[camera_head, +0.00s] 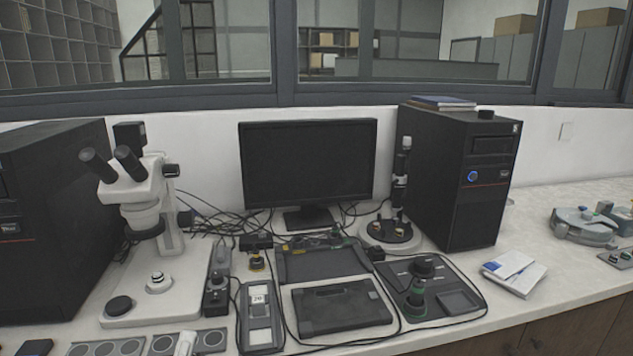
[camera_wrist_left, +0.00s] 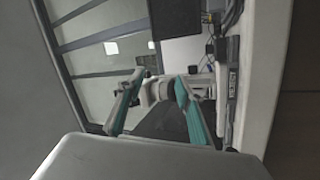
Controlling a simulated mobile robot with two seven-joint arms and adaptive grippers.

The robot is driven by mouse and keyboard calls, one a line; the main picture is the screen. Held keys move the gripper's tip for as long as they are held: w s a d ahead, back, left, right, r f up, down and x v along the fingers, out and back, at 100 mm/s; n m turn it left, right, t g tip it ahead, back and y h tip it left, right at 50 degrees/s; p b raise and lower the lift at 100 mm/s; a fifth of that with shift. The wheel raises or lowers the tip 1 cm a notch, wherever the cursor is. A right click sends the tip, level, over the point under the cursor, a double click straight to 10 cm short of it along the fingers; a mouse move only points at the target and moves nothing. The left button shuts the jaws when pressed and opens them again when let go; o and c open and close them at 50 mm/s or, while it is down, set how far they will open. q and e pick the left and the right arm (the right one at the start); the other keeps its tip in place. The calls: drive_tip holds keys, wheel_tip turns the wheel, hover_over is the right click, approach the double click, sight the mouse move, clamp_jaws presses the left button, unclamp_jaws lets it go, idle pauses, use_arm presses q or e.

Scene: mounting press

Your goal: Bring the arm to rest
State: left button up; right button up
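My left gripper (camera_wrist_left: 160,88) shows in the left wrist view as two dark fingers with teal inner pads. The fingers stand apart with no object held between them. A white and dark shape, perhaps the microscope, shows behind the fingertips. I cannot clearly make out either gripper or arm in the head view. The right gripper is not in view.
The bench holds a white microscope (camera_head: 145,205), a monitor (camera_head: 307,165), a black tower (camera_head: 458,180) and a control box (camera_head: 432,290). Flat devices and cables crowd the middle. A white booklet (camera_head: 514,272) lies at right. Bare bench (camera_head: 560,275) shows beyond it.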

use_arm(q)
drive_tip(key=s+d+f+m+g+h, duration=0.2)
drive_tip(key=d+f+m+g+h, duration=0.25)
drive_tip(key=f+m, duration=0.55)
drive_tip(key=s+f+m+g, duration=0.3)
drive_tip(key=s+f+m, duration=0.1)
drive_tip(key=f, duration=0.8)
drive_tip(key=s+f+m+g+y, duration=0.1)
drive_tip(key=s+f+m+g, duration=0.2)
drive_tip(key=s+f, duration=0.4)
wheel_tip(320, 180, down, 5)
drive_tip(key=shift+s+a+m+g, duration=0.2)
drive_tip(key=shift+m+g, duration=0.2)
drive_tip(key=shift+g, duration=0.25)
drive_tip(key=shift+c, duration=0.3)
